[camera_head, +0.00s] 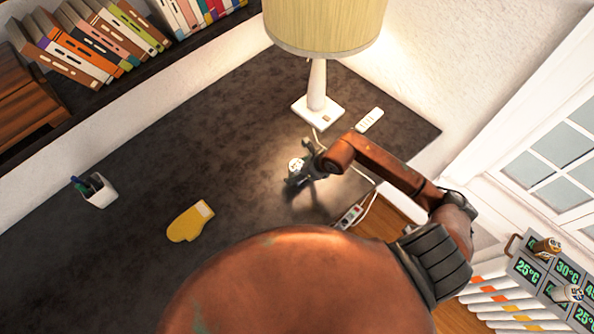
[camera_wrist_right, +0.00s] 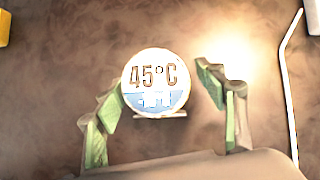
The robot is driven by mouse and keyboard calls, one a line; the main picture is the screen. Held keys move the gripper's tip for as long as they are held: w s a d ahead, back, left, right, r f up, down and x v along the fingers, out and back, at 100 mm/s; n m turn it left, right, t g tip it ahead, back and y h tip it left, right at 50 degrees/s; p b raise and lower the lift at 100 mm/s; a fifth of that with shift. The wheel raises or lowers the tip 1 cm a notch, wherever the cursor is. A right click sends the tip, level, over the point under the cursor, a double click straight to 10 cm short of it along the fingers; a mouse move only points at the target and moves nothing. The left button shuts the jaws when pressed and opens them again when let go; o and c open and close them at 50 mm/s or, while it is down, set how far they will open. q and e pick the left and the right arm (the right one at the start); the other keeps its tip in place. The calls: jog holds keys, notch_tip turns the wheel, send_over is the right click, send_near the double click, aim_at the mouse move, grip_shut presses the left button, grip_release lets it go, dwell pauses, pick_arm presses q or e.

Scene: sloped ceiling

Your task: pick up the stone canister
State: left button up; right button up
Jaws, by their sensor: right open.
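A small canister (camera_head: 295,164) with a round white top stands on the dark desk beside the lamp. In the right wrist view its top (camera_wrist_right: 154,82) reads 45°C over a blue-grey lower part. I take it for the stone canister, but its sides are mostly hidden and I cannot tell its material. My right gripper (camera_head: 301,166) is open above the desk at the canister. In the right wrist view the green-padded fingers (camera_wrist_right: 163,90) are on either side of the canister, with a gap visible on the right side. My left gripper is not in view.
A lamp (camera_head: 316,85) and white remote (camera_head: 369,119) stand near the canister. A power strip (camera_head: 349,216) and cable lie at the desk's edge. A yellow mitt (camera_head: 190,221) and pen cup (camera_head: 97,190) are left. Other canisters (camera_head: 547,248) sit on a temperature-marked rack.

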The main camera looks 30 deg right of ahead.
jog(key=shift+c, duration=0.7)
jog(key=c, duration=1.4)
jog(key=shift+r, duration=0.1)
jog(key=shift+c, duration=0.6)
